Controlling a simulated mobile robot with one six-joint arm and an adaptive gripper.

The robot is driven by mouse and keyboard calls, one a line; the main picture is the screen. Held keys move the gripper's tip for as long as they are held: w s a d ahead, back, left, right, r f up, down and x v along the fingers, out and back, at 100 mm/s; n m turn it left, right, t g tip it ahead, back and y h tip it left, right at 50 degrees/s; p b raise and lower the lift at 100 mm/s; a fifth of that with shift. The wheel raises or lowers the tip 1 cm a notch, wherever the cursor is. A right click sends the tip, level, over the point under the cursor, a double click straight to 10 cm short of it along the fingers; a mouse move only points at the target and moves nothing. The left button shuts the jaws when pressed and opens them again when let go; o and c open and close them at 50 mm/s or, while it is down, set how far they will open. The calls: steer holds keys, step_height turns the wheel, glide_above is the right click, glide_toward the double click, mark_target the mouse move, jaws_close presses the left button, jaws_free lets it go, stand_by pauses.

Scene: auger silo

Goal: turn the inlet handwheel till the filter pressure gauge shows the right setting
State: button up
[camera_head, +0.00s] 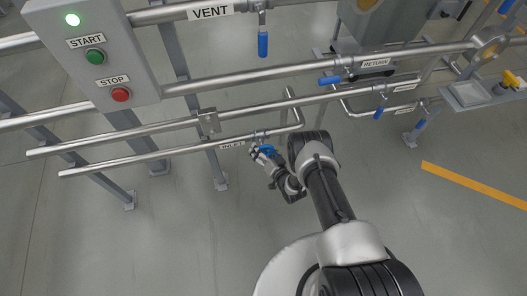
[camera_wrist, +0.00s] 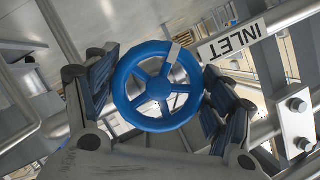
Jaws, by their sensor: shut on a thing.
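The blue inlet handwheel (camera_wrist: 158,87) fills the middle of the wrist view. It is a round wheel with several spokes and a pale mark at the top right of its rim. The INLET label (camera_wrist: 232,39) is beside it at the upper right. My gripper (camera_wrist: 163,98) is shut on the wheel, one finger on each side of the rim. In the head view, my gripper (camera_head: 261,155) is at the wheel on the low pipe, and the wheel (camera_head: 267,149) is partly hidden. I cannot make out the filter pressure gauge in either view.
A grey panel (camera_head: 132,45) with a lit green lamp, START and STOP buttons stands at the upper left. Several steel pipes cross above my gripper. Blue valve handles hang at VENT (camera_head: 263,44) and near RETURN (camera_head: 330,80). The floor in front is clear.

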steer(key=m+y, duration=0.2)
steer(key=m, duration=0.2)
steer(key=shift+s+y, duration=0.1)
steer(key=shift+y, duration=0.2)
steer(key=shift+a+m+t+y, duration=0.1)
steer(key=shift+m+t+y, duration=0.25)
steer(key=shift+m, duration=0.75)
steer(key=shift+r, duration=0.1)
steer(key=o, duration=1.1)
steer(key=v, duration=1.2)
